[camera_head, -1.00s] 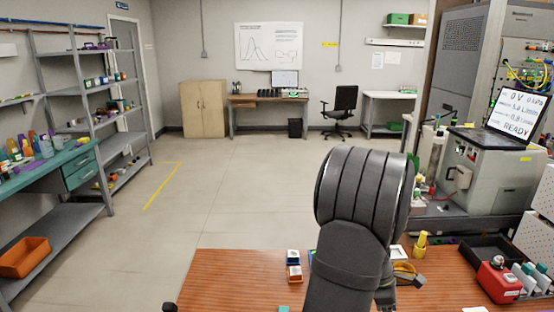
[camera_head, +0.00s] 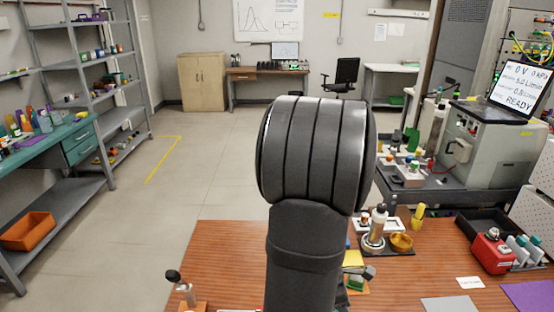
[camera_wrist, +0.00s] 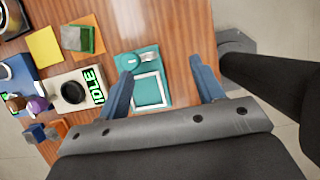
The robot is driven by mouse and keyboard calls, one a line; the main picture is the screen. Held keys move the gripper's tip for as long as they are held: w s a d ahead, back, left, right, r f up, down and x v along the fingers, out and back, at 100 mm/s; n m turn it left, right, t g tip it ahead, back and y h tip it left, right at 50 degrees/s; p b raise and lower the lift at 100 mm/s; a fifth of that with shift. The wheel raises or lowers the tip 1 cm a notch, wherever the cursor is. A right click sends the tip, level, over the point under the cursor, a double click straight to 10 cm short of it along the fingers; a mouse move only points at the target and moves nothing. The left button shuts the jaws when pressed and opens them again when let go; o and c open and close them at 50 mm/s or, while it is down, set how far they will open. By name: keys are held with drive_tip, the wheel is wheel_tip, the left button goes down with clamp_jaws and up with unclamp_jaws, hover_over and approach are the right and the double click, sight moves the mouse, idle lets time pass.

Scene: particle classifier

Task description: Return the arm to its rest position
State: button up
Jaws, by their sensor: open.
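My arm (camera_head: 318,155) rises dark and thick in the middle of the head view, bent over at its top, and hides part of the wooden table. In the wrist view my gripper (camera_wrist: 160,72) is open, with two blue fingers wide apart and nothing between them. Beyond the fingers, a teal tray (camera_wrist: 124,62) with a white square frame (camera_wrist: 149,76) lies on the wooden table (camera_wrist: 185,14). In the head view most of the gripper is hidden behind the arm.
The wrist view shows a white device reading IDLE (camera_wrist: 76,90), a yellow square (camera_wrist: 44,47) and a green block (camera_wrist: 86,39). In the head view a bottle (camera_head: 377,222), a yellow bowl (camera_head: 401,242) and a red device (camera_head: 492,252) stand on the right.

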drive_tip(key=w+a+f, duration=0.3)
drive_tip(key=w+a, duration=0.1)
drive_tip(key=shift+w+a+f, duration=0.1)
drive_tip(key=shift+w+f, duration=0.2)
drive_tip(key=shift+f, duration=0.05)
drive_tip(key=s+d+r, duration=0.6)
drive_tip(key=s+d, duration=0.1)
drive_tip(key=d, duration=0.1)
drive_tip(key=w+d+m+g, duration=0.1)
drive_tip(key=w+d+m, duration=0.1)
drive_tip(key=w+d, duration=0.3)
drive_tip(key=shift+d, duration=0.15)
idle(0.5)
